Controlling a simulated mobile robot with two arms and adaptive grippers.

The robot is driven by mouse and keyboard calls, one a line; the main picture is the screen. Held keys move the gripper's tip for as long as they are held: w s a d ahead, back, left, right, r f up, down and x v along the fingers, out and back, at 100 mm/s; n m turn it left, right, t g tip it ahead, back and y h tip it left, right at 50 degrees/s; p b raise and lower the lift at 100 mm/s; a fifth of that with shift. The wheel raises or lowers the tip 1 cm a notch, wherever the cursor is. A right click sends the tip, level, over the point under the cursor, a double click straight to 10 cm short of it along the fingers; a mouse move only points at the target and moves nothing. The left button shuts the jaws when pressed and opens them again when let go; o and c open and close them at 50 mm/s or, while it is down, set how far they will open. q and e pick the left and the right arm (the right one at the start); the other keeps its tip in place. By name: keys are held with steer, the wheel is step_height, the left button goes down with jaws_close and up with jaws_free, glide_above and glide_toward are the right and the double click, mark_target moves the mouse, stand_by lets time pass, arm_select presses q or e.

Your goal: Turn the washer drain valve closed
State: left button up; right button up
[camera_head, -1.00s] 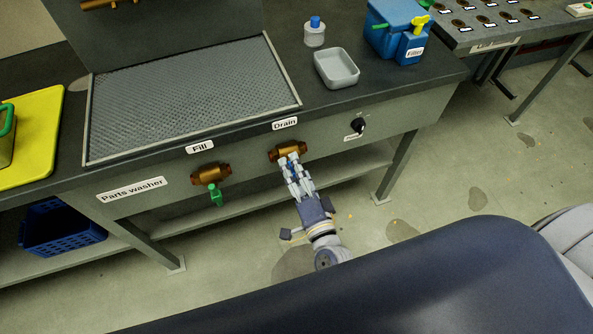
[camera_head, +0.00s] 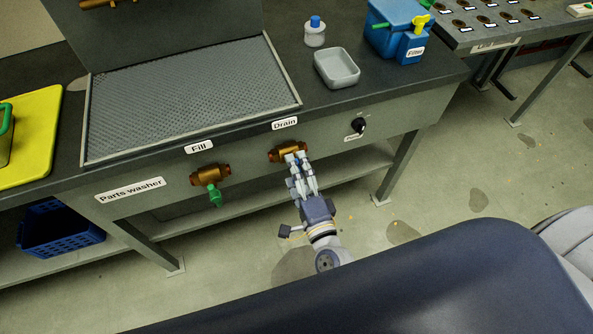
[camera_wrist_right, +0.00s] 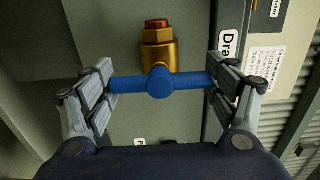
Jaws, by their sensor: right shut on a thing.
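The drain valve (camera_head: 281,153) is a brass fitting under the "Drain" label (camera_head: 285,124) on the front of the parts washer. In the head view my right gripper (camera_head: 297,158) reaches up to it, and its fingers hide the handle. In the right wrist view the blue bar handle (camera_wrist_right: 160,82) lies across the brass body (camera_wrist_right: 159,55). The fingers of my right gripper (camera_wrist_right: 160,86) are shut on the two ends of the handle. My left gripper is not in view.
The fill valve (camera_head: 210,176) with a green handle (camera_head: 215,196) is left of the drain valve. A black knob (camera_head: 358,126) is to its right. A grey tray (camera_head: 337,68), a bottle (camera_head: 315,33) and a blue filter box (camera_head: 396,28) stand on the top. Floor in front is open.

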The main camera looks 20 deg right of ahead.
steer(key=shift+r, duration=0.1)
steer(key=o, duration=1.1)
steer(key=shift+c, duration=0.2)
steer(key=s, duration=1.2)
steer(key=shift+d, duration=0.2)
steer(key=shift+f, duration=0.2)
